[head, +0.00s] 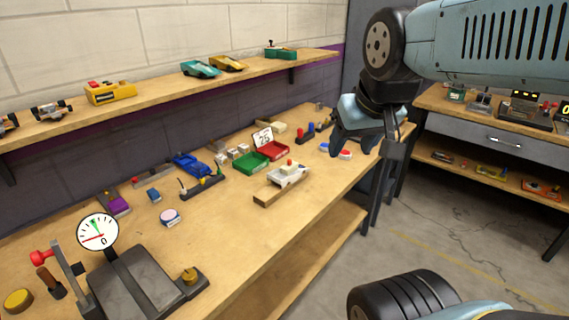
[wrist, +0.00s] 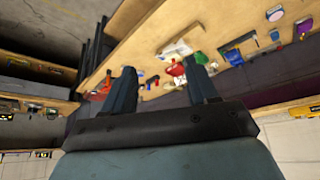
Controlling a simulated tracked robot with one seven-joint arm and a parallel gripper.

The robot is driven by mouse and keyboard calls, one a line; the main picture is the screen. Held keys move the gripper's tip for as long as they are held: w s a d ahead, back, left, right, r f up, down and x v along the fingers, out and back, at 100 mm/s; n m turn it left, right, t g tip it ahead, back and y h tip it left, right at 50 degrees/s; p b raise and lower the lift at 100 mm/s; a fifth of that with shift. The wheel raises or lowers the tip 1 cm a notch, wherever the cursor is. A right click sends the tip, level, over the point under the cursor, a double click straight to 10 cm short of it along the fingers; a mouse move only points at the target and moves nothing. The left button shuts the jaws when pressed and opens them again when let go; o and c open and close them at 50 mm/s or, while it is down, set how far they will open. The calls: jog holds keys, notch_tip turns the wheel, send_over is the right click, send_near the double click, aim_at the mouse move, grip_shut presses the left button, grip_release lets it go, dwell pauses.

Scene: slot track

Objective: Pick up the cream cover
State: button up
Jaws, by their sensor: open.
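Green (head: 251,162) and red (head: 273,150) trays stand behind the cover, with a sign marked 25. A blue car (head: 192,165) and a dial scale (head: 98,231) are to the left. Bare bench lies left of the block. A shelf (head: 165,91) runs along the wall.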

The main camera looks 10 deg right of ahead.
jog(key=o, duration=0.7)
jog(key=w+d+f+t+h, duration=0.1)
jog(key=w+d, duration=0.2)
jog(key=w, duration=0.3)
jog(key=w+d+f+t+h, duration=0.1)
jog(key=w+d, duration=0.2)
jog(key=w, duration=0.3)
jog(key=shift+w+f+n, duration=0.25)
jog(key=shift+w+n, duration=0.05)
jog(key=shift+w, duration=0.05)
jog(key=w+d+f+n+t, duration=0.2)
jog(key=w+d+f, duration=0.15)
jog(key=w, duration=0.55)
jog(key=n+t+y, duration=0.2)
jog(key=n+y, duration=0.3)
jog(key=y, duration=0.6)
send_near(289, 161)
jog(key=x, duration=0.5)
jog(key=shift+w, duration=0.3)
jog(key=shift+d+f+x, duration=0.1)
jog(key=shift+f+x, duration=0.05)
jog(key=shift+x, duration=1.2)
jog(key=shift+d+f+x, duration=0.15)
jog(key=shift+x, duration=1.15)
